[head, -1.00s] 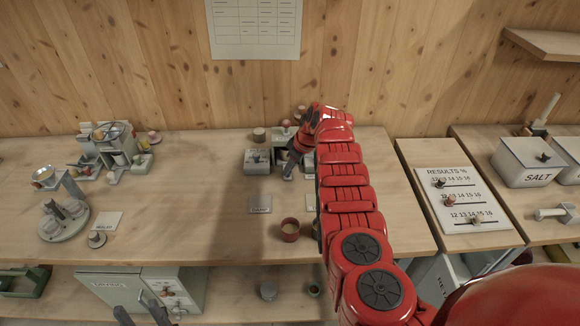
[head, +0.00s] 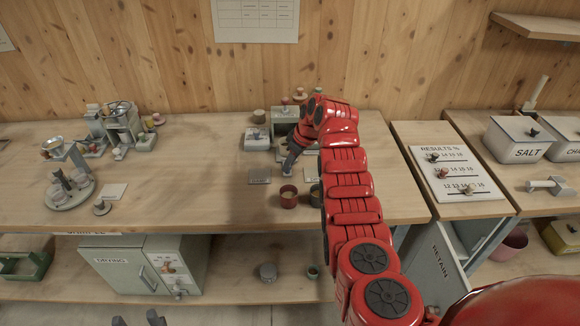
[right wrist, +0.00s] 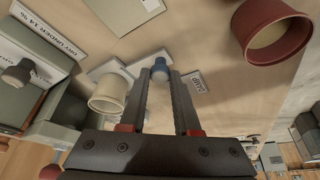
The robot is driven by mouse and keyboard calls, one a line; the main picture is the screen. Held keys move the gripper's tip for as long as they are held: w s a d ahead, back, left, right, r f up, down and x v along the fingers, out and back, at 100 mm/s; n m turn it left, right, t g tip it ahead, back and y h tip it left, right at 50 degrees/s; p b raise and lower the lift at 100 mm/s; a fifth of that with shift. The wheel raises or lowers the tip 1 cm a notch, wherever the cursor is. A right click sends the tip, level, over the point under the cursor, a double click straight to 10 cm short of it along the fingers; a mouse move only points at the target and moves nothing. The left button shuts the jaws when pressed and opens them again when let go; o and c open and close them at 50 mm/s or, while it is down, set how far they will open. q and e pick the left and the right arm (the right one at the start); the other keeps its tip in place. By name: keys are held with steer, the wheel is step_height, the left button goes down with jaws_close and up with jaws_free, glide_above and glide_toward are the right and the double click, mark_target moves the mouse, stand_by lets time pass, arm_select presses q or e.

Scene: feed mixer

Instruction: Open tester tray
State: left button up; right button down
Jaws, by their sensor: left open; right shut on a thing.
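My right gripper (right wrist: 160,85) is shut on a small blue-grey knob (right wrist: 160,70) in the right wrist view. The knob sits at the end of a pale grey tray (right wrist: 128,68), which reaches from the green-grey tester body (right wrist: 25,95) at the left. In the head view the right gripper (head: 288,166) points down just in front of the tester (head: 284,122); my arm hides part of it, and the tray is hard to make out there. My left gripper (head: 138,321) is open and empty at the bottom edge of the head view, low in front of the bench.
A red cup (head: 288,196) and a small card (head: 260,176) are close in front of the right gripper. The drying cabinet (head: 145,264) is under the bench.

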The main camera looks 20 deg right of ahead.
steer(key=shift+w, duration=0.15)
steer(key=c, duration=0.6)
jaws_free()
steer(key=v, duration=1.7)
steer(key=shift+s+r, duration=0.15)
steer(key=shift+s, duration=0.1)
